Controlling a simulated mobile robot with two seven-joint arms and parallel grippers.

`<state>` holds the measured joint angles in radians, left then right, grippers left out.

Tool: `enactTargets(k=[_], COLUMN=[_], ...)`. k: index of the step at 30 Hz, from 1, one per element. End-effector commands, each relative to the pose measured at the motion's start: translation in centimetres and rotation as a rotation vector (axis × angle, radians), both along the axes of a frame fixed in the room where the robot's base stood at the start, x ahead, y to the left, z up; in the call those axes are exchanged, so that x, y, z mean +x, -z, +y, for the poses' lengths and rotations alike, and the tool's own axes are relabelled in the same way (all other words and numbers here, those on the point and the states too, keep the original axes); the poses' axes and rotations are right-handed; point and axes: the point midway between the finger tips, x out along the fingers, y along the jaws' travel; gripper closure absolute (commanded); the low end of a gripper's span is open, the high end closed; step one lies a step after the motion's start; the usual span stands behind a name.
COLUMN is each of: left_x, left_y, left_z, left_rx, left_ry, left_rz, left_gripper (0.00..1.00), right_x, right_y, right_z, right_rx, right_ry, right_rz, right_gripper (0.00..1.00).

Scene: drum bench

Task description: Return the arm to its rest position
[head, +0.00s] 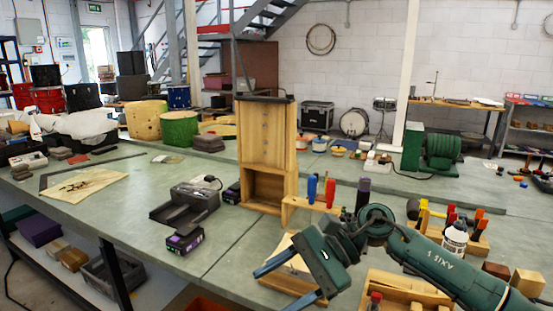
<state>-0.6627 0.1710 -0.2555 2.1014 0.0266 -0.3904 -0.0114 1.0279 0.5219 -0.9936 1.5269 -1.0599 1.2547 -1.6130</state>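My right arm (450,270) is dark green and reaches in from the lower right over the front of the bench (225,250). Its gripper (273,290) points left and down, with its two blue fingers spread wide apart and nothing seen between them. The gripper is in front of a wooden tool rack (300,208) and over a light wooden piece that it partly hides. My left gripper and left arm are not in view.
A tall wooden cabinet (266,150) stands behind the gripper. A glue bottle (455,238), wooden blocks (527,283) and a rack of coloured-handled tools are close around my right arm. A dark grey tray (184,204) sits left.

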Motion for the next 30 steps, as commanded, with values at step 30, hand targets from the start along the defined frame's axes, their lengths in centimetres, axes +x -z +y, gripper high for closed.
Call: enactTargets(k=[30], left_x=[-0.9], left_y=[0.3], left_z=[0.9], left_rx=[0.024], left_ry=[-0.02], left_rz=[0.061], left_gripper=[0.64], right_x=[-12.3], right_y=[24.2], right_z=[-12.8], right_rx=[-0.988], right_ry=[-0.425], right_rz=[-1.934], right_gripper=[0.42])
